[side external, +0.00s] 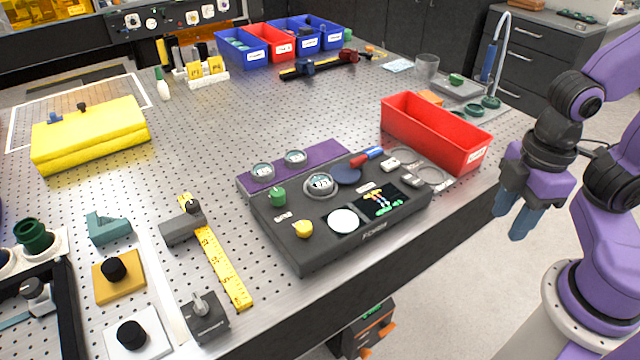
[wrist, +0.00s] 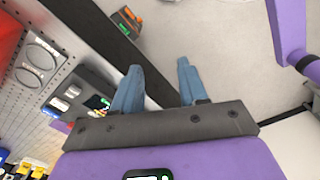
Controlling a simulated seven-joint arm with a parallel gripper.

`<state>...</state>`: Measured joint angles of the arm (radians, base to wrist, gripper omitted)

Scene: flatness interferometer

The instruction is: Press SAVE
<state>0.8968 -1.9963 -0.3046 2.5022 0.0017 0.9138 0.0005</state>
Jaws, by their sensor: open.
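The dark instrument box (side external: 340,255) lies near the table's front edge, with a small colour screen (side external: 380,200), a green knob (side external: 278,196), a yellow knob (side external: 302,229), a white disc (side external: 343,220) and a round dial (side external: 320,184) on top. Small pale labelled parts (side external: 366,187) sit by the screen; their lettering is too small to read, so I cannot tell which is SAVE. My gripper (side external: 513,222) hangs open and empty, right of the box and beyond the table edge. In the wrist view its blue fingers (wrist: 160,68) are apart over the floor, with the screen (wrist: 98,104) partly behind one finger.
A red bin (side external: 432,140) stands behind the box's right end, near my gripper. A purple strip (side external: 325,152) with round gauges lies behind the box. A yellow tape (side external: 222,265) and dark-knobbed blocks (side external: 118,275) are to the left.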

